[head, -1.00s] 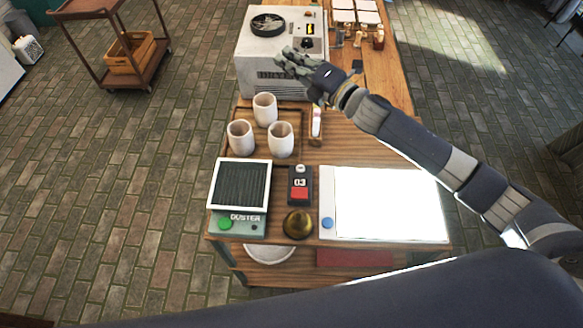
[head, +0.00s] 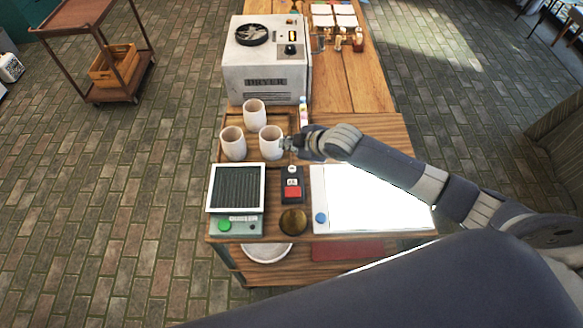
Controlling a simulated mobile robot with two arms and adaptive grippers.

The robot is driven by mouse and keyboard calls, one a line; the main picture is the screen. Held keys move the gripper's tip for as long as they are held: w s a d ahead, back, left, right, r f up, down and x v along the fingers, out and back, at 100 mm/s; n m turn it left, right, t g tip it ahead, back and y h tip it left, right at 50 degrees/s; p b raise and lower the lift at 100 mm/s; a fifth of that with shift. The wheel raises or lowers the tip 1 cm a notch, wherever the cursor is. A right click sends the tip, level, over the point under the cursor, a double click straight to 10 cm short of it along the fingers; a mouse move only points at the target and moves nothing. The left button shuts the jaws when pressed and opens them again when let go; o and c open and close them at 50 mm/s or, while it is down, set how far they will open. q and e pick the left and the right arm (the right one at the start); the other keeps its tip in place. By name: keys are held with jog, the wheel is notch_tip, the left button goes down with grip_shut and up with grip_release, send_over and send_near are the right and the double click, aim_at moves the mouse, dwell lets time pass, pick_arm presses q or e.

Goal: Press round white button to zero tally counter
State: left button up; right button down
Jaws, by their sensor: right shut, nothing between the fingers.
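The tally counter (head: 300,184) is a small dark box on the wooden table, with a red block at its front and a small display that is too blurred to read surely. Its round white button (head: 292,169) is at the far end. My right gripper (head: 288,146) is shut and empty, just beyond the white button and close beside the right-hand cup (head: 270,143). I cannot tell whether it touches the cup. My left gripper is not in view.
Two more cups (head: 254,113) (head: 232,144) stand nearby. The duster (head: 237,187) is left of the counter, a brass dome (head: 293,222) in front, and a bright white panel (head: 370,198) right. The dryer (head: 265,72) stands behind.

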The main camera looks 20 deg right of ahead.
jog(key=b, duration=0.7)
send_over(291, 171)
notch_tip(291, 171, down, 7)
jog(key=shift+w, duration=0.15)
jog(key=shift+f+b, duration=0.55)
jog(key=shift+f, duration=0.35)
jog(key=shift+f, duration=0.4)
jog(key=shift+f+b, duration=0.3)
jog(key=shift+f, duration=0.2)
dwell(0.8)
jog(key=shift+r, duration=0.1)
jog(key=shift+r+p, duration=0.8)
jog(key=shift+p, duration=0.2)
